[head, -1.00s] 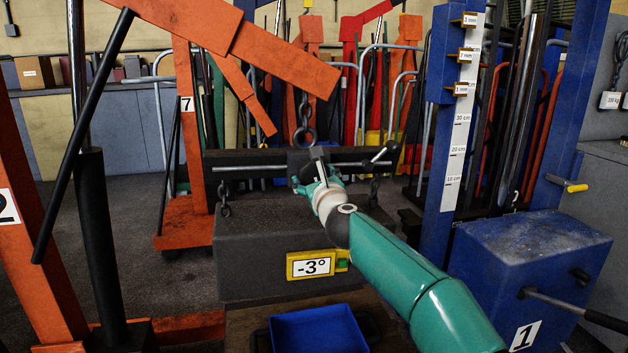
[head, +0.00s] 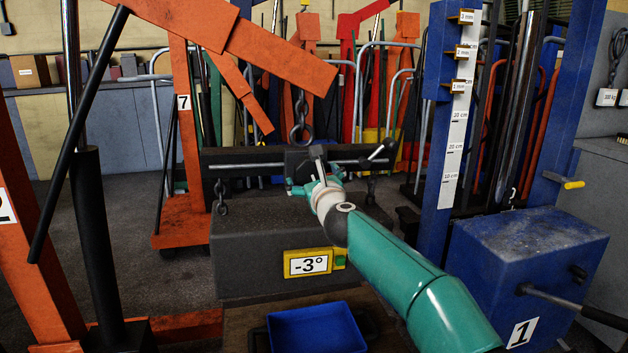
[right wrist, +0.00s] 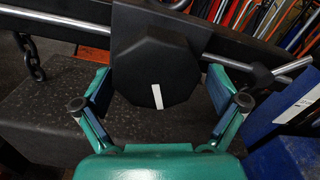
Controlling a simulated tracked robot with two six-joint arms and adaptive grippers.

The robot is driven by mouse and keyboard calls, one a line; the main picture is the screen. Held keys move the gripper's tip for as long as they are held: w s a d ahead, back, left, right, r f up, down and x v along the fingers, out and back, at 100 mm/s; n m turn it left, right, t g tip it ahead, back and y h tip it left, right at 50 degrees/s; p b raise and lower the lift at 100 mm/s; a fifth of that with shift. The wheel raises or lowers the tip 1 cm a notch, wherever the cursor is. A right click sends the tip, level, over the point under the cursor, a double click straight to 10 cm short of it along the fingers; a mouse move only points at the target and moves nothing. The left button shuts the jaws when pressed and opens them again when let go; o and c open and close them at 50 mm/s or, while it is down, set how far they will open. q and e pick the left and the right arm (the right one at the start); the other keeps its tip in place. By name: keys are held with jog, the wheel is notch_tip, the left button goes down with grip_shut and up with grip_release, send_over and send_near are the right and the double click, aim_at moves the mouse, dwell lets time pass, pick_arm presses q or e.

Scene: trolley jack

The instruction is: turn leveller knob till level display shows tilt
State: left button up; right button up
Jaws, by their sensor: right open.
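The leveller knob (right wrist: 155,68) is a black, many-sided knob with a white mark that points down in the right wrist view. My right gripper (right wrist: 157,80) is open, with one finger on each side of the knob; I cannot tell whether either finger touches it. In the head view my right gripper (head: 314,182) is at the middle of the dark beam and hides most of the knob. The level display (head: 308,264) is a yellow-framed box on the front of the dark block and reads -3°. My left gripper is not in view.
The dark beam (head: 245,166) hangs from a hook (head: 300,128) above the dark block (head: 240,255), with chains near its ends. A blue tray (head: 315,328) is below. A blue jack (head: 530,250) stands right, orange frames left.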

jog(key=shift+s, duration=0.15)
jog(key=v, duration=1.1)
jog(key=shift+s+d, duration=0.2)
jog(key=shift+s, duration=0.15)
